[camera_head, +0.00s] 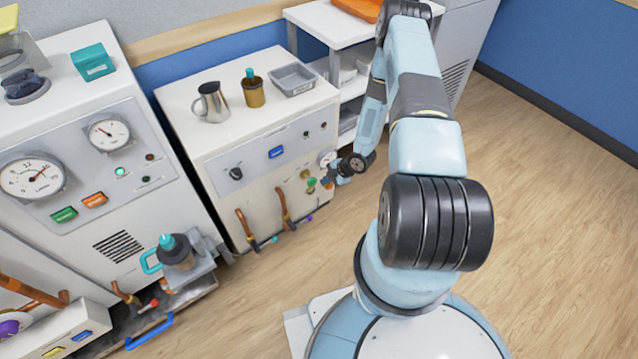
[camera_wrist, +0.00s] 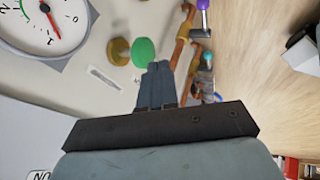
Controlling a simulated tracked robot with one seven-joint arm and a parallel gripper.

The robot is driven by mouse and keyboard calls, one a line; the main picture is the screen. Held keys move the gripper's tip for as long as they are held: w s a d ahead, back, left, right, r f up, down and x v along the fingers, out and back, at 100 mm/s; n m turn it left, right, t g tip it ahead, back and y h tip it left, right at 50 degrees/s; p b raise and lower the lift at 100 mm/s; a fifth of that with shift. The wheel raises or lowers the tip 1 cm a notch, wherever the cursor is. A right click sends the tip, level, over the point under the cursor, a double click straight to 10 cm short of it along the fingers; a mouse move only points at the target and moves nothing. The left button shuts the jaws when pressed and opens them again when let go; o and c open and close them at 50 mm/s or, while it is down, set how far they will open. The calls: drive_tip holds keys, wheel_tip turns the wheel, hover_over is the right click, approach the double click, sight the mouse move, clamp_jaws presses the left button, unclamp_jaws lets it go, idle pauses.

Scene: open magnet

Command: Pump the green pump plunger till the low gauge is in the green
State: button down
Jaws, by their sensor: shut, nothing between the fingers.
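The green pump plunger (camera_head: 312,182) is a round cap low on the front of the middle white cabinet. It also shows in the wrist view (camera_wrist: 144,51), beside a brass round fitting (camera_wrist: 119,51). The low gauge (camera_head: 327,158) is a white dial above it. Contact cannot be told. In the head view my gripper (camera_head: 330,181) is small beside the plunger.
Copper pipes (camera_head: 285,208) with handles stick out low on the cabinet. A purple-ended valve (camera_wrist: 203,18) and a teal-ended one (camera_wrist: 207,62) lie near my fingers in the wrist view. A jug (camera_head: 211,103) stands on top. The wooden floor at right is mostly clear.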

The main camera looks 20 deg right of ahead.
sight(312, 182)
drive_tip(key=v, duration=0.5)
drive_tip(key=shift+s+d+r, duration=0.1)
drive_tip(key=shift+s, duration=0.05)
idle(0.4)
drive_tip(key=s, duration=0.2)
drive_tip(key=s+d, duration=0.1)
drive_tip(key=shift+s+d+r, duration=0.1)
drive_tip(key=shift+s+r, duration=0.05)
drive_tip(key=shift+r, duration=0.1)
drive_tip(key=w+a+f, duration=0.6)
drive_tip(key=w+f, duration=0.1)
drive_tip(key=f, duration=0.1)
drive_tip(key=shift+a, duration=0.15)
idle(0.5)
